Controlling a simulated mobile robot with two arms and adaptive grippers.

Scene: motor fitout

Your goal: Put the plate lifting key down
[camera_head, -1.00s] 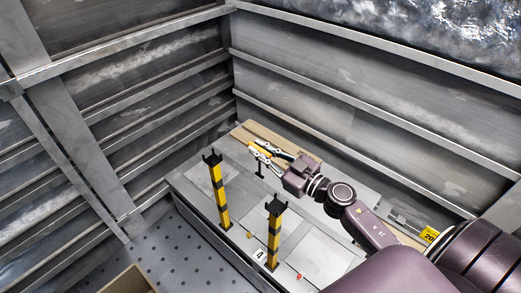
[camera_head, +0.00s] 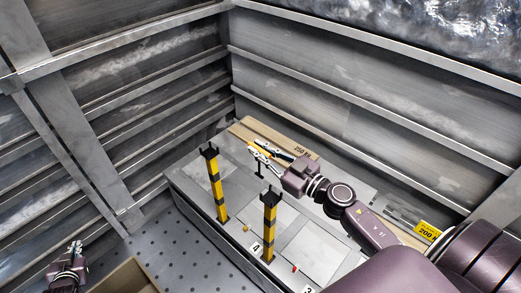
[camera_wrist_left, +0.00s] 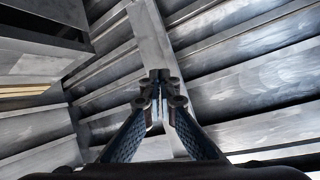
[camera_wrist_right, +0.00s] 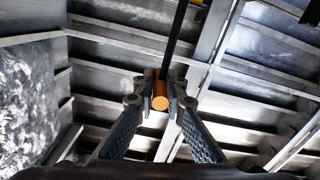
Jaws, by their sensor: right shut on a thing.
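The plate lifting key has an orange grip and a thin black shaft. My right gripper (camera_head: 257,152) is shut on its orange grip (camera_wrist_right: 160,95) in the right wrist view. The black shaft (camera_wrist_right: 178,35) runs away from the fingers there. In the head view a thin dark upright piece (camera_head: 259,167), apparently the key's shaft, shows below the fingers, over the grey platform (camera_head: 285,213). I cannot tell whether its lower end touches. My left gripper (camera_head: 75,247) is empty at the lower left; its fingertips meet in the left wrist view (camera_wrist_left: 158,85).
Two yellow-and-black posts, a left one (camera_head: 217,187) and a right one (camera_head: 268,228), stand on the near side of the platform. A wooden board (camera_head: 247,128) marked 250 lies at the back. A yellow label (camera_head: 427,229) is at right. A tan box edge (camera_head: 125,275) shows at lower left.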

